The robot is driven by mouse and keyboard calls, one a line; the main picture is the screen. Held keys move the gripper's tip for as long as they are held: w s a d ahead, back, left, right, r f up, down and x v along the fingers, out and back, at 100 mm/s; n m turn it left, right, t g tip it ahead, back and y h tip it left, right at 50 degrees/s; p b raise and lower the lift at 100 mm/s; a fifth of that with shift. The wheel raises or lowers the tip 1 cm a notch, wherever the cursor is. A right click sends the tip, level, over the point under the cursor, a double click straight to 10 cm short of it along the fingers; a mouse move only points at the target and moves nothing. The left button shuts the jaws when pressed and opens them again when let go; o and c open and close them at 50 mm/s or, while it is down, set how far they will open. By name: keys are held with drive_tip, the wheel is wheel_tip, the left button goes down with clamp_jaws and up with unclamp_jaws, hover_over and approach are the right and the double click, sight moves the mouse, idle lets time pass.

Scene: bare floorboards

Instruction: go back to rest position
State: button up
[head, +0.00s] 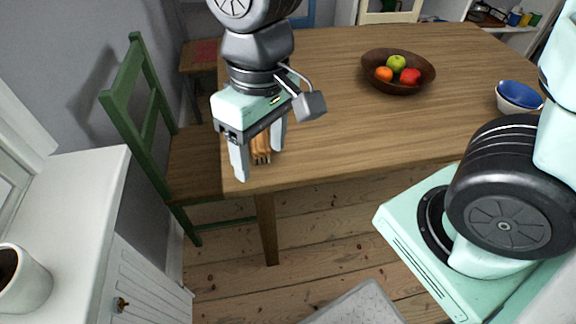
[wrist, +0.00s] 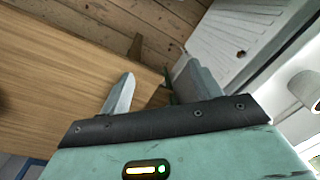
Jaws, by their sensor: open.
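My gripper (head: 260,160) hangs over the near left corner of the wooden table (head: 330,120), fingers pointing down. Its two pale fingers are apart. In the head view a small orange-brown striped thing (head: 261,148) shows between the fingers; I cannot tell what it is or whether it touches them. In the wrist view my gripper (wrist: 160,75) is also open, and nothing is seen held between the fingers. The table edge and the floor show beyond them.
A brown bowl (head: 398,90) of fruit and a blue-and-white bowl (head: 519,97) stand on the table. A green chair (head: 128,100) is at the left. A white cabinet (head: 75,220) with a mug (head: 22,282) is at the near left. The middle of the tabletop is clear.

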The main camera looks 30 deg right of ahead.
drive_tip(key=s+d+n, duration=0.1)
drive_tip(key=s+n, duration=0.1)
drive_tip(key=s, duration=0.4)
drive_tip(key=shift+s+d+n+t, duration=0.15)
drive_tip(key=shift+n+t, duration=0.15)
drive_tip(key=shift+r, duration=0.1)
wheel_tip(320, 180, up, 5)
drive_tip(key=p, duration=0.5)
